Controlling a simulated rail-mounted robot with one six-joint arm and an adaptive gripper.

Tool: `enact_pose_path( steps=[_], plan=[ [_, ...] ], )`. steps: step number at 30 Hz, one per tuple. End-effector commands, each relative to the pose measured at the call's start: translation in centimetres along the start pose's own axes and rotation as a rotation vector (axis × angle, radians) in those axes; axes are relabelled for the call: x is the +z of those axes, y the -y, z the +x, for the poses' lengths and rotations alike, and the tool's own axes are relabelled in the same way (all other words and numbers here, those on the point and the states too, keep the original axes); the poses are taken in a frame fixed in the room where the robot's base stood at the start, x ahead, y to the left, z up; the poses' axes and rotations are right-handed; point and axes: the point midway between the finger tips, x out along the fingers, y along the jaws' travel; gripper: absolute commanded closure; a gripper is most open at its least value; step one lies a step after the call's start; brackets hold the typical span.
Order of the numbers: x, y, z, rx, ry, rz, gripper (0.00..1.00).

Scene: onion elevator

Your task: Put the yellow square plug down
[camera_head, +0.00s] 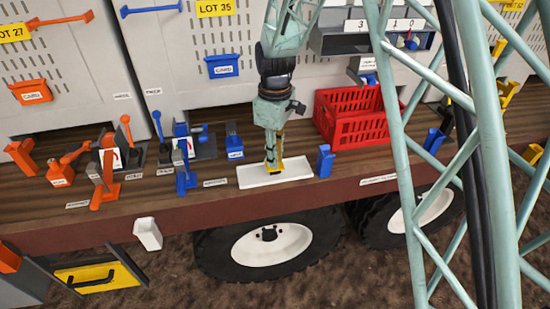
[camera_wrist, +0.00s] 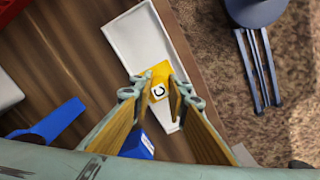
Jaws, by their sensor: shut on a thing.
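The yellow square plug (camera_wrist: 158,82) is between my gripper's fingertips in the wrist view, with a white label bearing a dark letter facing the camera. My gripper (camera_head: 273,162) points down over the white tray (camera_head: 301,168) on the wooden deck and is shut on the plug. In the wrist view the shallow tray (camera_wrist: 135,40) lies behind and beneath the plug. The plug's lower end appears to be at the tray's surface, but I cannot tell whether it touches. The fingers partly hide the plug in the head view.
A red crate (camera_head: 352,118) stands behind right of the tray. A blue block (camera_head: 325,161) stands close to its right end and a blue holder (camera_head: 234,142) to its left. Blue levers (camera_head: 184,150) and orange levers (camera_head: 107,165) stand farther left. The deck's front edge is close.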

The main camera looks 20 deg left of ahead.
Motion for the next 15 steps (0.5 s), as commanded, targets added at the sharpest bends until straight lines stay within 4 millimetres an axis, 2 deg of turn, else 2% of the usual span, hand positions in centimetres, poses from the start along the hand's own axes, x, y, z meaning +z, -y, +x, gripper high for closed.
enact_pose_path(
  steps=[15],
  plan=[
    [0.00, -0.01, 0.50, 0.000, 0.000, 0.000, 0.96]
  ],
)
